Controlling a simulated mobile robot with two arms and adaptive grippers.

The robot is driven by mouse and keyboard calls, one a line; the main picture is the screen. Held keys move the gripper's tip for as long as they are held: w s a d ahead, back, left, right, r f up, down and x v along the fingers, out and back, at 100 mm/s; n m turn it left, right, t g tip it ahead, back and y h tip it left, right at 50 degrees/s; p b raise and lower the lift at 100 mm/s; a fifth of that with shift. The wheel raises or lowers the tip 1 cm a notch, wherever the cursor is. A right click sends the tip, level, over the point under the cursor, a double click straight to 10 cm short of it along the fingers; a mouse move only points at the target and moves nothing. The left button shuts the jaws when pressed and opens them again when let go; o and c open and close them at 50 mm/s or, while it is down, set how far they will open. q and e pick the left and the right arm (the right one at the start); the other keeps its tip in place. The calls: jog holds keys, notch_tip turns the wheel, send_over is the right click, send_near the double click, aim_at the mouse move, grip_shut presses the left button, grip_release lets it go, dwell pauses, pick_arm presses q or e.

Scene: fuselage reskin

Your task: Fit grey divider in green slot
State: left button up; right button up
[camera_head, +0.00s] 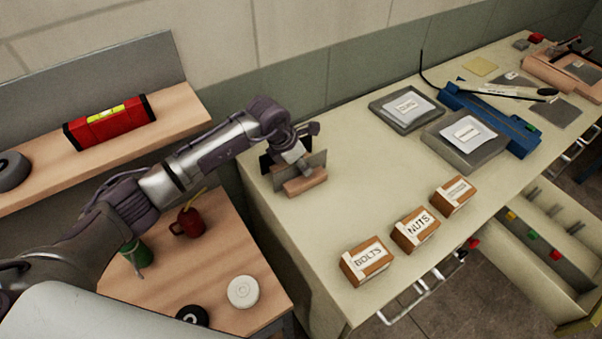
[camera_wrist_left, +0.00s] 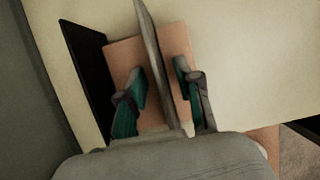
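The grey divider (camera_head: 318,159) is a thin plate standing upright at a wooden block (camera_head: 306,183) near the bench's back left corner. My left gripper (camera_head: 291,152) is over this block. In the left wrist view its two fingers (camera_wrist_left: 162,88) straddle the divider (camera_wrist_left: 158,50), with a visible gap on the left side, so it looks open around it. A black plate (camera_wrist_left: 84,65) stands beside the block in that view. The open drawer at right has a green marker (camera_head: 533,235) between a yellow and a red one, probably marking the green slot. My right gripper is not in view.
Boxes labelled bolts (camera_head: 366,262), nuts (camera_head: 415,230) and a third (camera_head: 453,195) line the bench's front edge. Grey trays (camera_head: 408,108) and a blue tool (camera_head: 490,120) lie farther back. The bench middle is clear. A side table (camera_head: 225,265) holds a red mug (camera_head: 188,222).

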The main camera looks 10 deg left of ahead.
pick_arm(q)
jog(key=shift+s+r, duration=0.1)
jog(key=shift+c, duration=0.8)
grip_shut()
jog(key=shift+r, duration=0.1)
